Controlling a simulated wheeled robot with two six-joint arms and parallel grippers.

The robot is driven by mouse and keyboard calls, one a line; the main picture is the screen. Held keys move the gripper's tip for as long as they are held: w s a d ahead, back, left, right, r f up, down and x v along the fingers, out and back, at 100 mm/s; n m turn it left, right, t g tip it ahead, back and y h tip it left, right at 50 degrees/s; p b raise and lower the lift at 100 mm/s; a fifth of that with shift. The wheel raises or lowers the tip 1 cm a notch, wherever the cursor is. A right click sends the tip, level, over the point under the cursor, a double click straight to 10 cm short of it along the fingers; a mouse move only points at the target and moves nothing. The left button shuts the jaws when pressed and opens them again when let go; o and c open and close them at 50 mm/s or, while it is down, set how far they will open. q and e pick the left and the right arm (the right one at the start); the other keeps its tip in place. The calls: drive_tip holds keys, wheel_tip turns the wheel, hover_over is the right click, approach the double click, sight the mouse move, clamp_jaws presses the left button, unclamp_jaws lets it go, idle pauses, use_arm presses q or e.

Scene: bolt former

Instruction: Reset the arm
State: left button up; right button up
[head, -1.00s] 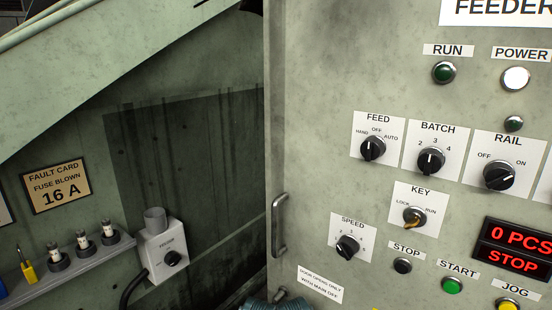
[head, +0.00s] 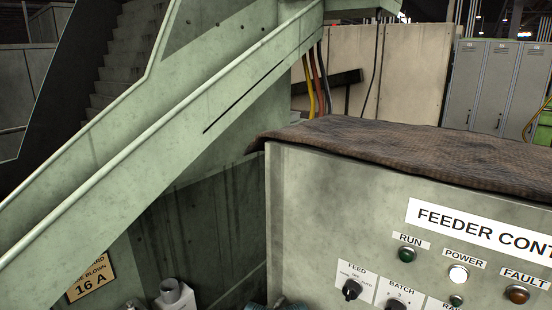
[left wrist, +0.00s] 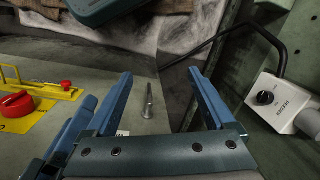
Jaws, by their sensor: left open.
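My left gripper (left wrist: 162,76) shows in the left wrist view with its two blue fingers spread wide. Nothing is held between them. In the head view only a bit of teal shows at the bottom edge, probably part of my left arm. My right gripper is in neither view.
The feeder control cabinet (head: 330,200) stands right, a brown cloth (head: 400,145) on top. A sloping green chute (head: 150,130) crosses left. A white knob box (left wrist: 285,105) and a red rotary switch (left wrist: 17,104) flank the gripper in the left wrist view.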

use_arm(q)
wheel_tip(320, 180, up, 10)
drive_tip(key=p, duration=0.7)
drive_tip(key=shift+f, duration=0.25)
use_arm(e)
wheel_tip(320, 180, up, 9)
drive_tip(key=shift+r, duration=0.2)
